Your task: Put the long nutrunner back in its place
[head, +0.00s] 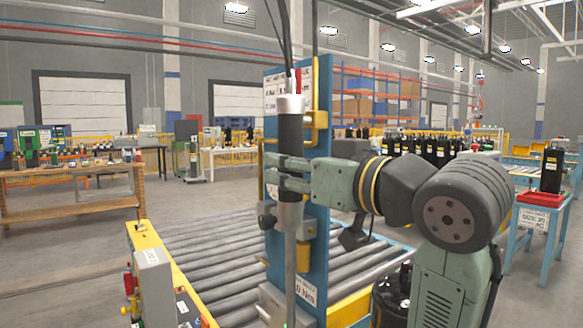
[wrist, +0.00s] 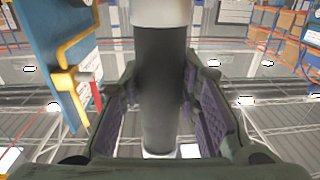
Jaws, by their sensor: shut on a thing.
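The long nutrunner (head: 291,130) stands upright in the head view, with a black grip, a pale collar on top and a grey shaft running down. My gripper (head: 288,175) is shut around its black body from the right. In the wrist view the black grip (wrist: 160,85) lies between the fingers (wrist: 165,105). A blue tool board (head: 318,270) stands behind the tool, with a yellow hook (head: 317,120) at its upper part. In the wrist view the hook (wrist: 68,80) is left of the tool, with a gap. Whether the tool touches the lower dark bracket (head: 268,214) is unclear.
A roller conveyor (head: 210,265) runs behind the board. A grey control box (head: 153,285) stands on the yellow rail at left. A grey box with a label (head: 308,291) sits low on the board. A wooden bench (head: 70,180) is far left. Open floor lies between.

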